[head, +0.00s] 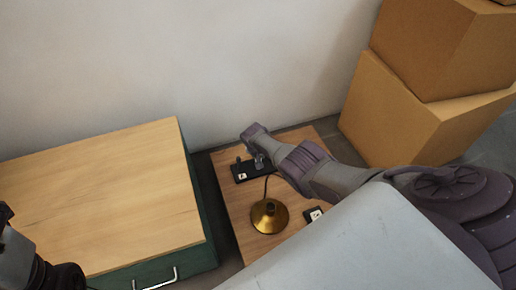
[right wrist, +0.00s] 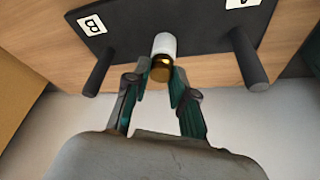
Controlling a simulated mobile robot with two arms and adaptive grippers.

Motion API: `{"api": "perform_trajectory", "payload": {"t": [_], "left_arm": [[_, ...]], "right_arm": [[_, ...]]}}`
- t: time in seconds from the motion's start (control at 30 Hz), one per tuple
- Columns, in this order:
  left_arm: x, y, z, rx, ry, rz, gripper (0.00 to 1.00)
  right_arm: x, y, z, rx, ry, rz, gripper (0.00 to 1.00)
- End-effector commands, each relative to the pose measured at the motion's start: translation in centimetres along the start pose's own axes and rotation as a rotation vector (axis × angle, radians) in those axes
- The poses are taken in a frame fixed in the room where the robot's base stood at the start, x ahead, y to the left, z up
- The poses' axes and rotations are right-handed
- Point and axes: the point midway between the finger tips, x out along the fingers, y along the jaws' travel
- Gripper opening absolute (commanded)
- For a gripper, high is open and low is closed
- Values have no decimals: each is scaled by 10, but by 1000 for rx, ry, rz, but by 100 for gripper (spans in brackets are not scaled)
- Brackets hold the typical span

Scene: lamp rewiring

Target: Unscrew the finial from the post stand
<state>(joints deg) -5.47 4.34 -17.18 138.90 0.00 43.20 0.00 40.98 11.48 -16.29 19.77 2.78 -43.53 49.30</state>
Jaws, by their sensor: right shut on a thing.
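The post stand is a black board (head: 252,170) on a small wooden table; its bare surface also shows in the right wrist view (right wrist: 200,60). Two dark posts stick up from it, one on each side, near labels B and A. Between them is a short white cylinder (right wrist: 164,44) with a gold-brown end piece (right wrist: 161,69), which looks like the finial. My right gripper (right wrist: 160,80) is shut on this gold end, one finger on each side. In the head view my right wrist hides much of the stand. Only part of my left arm shows at the left edge.
A brass lamp base (head: 269,216) with a dark cord stands on the small table (head: 235,205), in front of the stand. A small black piece (head: 313,214) with a white label lies right of it. A green cabinet (head: 110,195) stands left; cardboard boxes (head: 385,115) stand right.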

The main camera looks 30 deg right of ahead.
Motion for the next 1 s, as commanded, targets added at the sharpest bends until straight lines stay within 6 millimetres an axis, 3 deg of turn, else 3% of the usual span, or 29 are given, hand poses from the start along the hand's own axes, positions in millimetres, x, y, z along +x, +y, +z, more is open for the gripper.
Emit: {"api": "perform_trajectory", "payload": {"t": [0.43, 1.0], "left_arm": [[0, 0, 0, -1, -6, -3, 95], [-10, 0, 2, -2, -20, -6, 95]], "right_arm": [[0, 0, 0, -70, 0, -29, 0], [3, 2, -1, -626, 2, -260, 0]]}}
